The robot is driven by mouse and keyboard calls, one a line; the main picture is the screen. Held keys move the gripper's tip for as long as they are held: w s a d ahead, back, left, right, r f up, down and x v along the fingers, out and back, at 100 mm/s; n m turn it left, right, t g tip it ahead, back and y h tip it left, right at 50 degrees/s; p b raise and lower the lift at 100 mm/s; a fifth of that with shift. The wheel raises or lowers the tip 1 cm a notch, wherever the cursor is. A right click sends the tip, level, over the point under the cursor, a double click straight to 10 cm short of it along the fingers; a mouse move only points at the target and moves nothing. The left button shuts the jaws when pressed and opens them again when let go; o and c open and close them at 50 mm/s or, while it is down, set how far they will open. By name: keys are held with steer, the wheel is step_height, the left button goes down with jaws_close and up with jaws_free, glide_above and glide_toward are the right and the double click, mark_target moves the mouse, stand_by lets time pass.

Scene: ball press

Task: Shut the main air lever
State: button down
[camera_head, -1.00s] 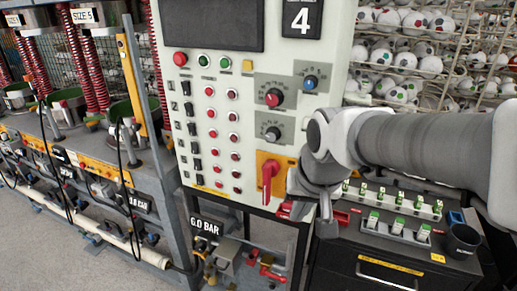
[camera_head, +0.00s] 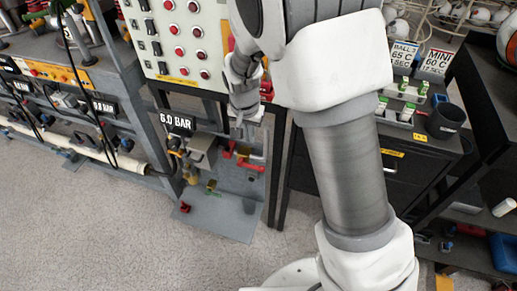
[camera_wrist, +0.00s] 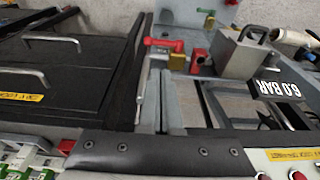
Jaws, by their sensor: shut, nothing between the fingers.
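The red lever (camera_head: 250,165) with a brass-coloured valve body sits below the control panel, right of the sign reading 6.0 BAR (camera_head: 180,123). I take it for the main air lever. In the wrist view the red lever (camera_wrist: 163,43) lies crosswise, near the top middle, above its brass body. My gripper (camera_head: 239,122) hangs down in front of the panel's lower edge, a little above the lever and apart from it. It is shut and empty. My arm hides the right part of the panel.
A red block (camera_head: 228,150) stands beside the lever. A grey plate (camera_head: 222,215) below carries small red and brass fittings. A dark cabinet (camera_head: 405,165) stands at the right, with a cup (camera_head: 445,122) on top. The floor (camera_head: 120,235) in front is clear.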

mark_target(254, 166)
steer(key=f, duration=0.2)
steer(key=shift+w+a+f, duration=0.1)
steer(key=shift+w+f, duration=0.15)
steer(key=shift+f, duration=0.15)
steer(key=f, duration=0.4)
steer(key=w+f+b, duration=0.1)
steer(key=f, duration=0.4)
steer(key=w+d+f+b, duration=0.1)
steer(key=f, duration=0.3)
steer(key=shift+w+f, duration=0.25)
steer(key=shift+f, duration=0.15)
